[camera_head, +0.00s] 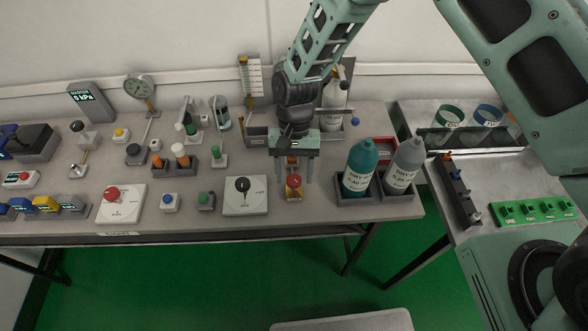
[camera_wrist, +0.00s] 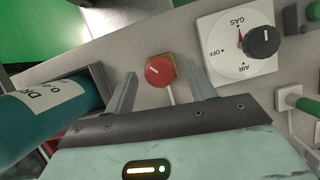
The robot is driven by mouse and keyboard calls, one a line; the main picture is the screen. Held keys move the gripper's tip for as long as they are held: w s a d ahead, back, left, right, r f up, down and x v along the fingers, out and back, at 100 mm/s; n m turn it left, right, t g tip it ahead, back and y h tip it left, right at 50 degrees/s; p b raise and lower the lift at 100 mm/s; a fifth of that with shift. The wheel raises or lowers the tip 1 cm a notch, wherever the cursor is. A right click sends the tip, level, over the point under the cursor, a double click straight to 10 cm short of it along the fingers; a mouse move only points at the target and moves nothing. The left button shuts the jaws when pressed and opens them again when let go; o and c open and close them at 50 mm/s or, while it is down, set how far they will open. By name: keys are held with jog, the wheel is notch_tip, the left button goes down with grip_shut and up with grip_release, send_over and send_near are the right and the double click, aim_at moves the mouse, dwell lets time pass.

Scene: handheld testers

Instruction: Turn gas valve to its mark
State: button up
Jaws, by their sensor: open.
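A white dial plate (camera_head: 257,203) with a black knob (camera_head: 243,185) lies near the table's front edge. In the wrist view the plate (camera_wrist: 215,75) reads GAS, OFF and AIR around the knob (camera_wrist: 262,40). A red pointer shows beside the knob on the GAS side; its exact alignment is unclear. My gripper (camera_head: 295,172) is open and empty, pointing down to the right of the dial. In the wrist view its fingers (camera_wrist: 164,88) flank a round red knob (camera_wrist: 159,71) on a yellow base, and contact cannot be told.
A teal bottle (camera_head: 361,166) and a grey bottle (camera_head: 405,165) stand in holders right of my gripper. A green-capped box (camera_head: 206,199) sits left of the dial. Bare tabletop lies between the dial and the red knob.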

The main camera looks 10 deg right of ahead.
jog(key=c, duration=1)
jog(key=shift+o, duration=0.2)
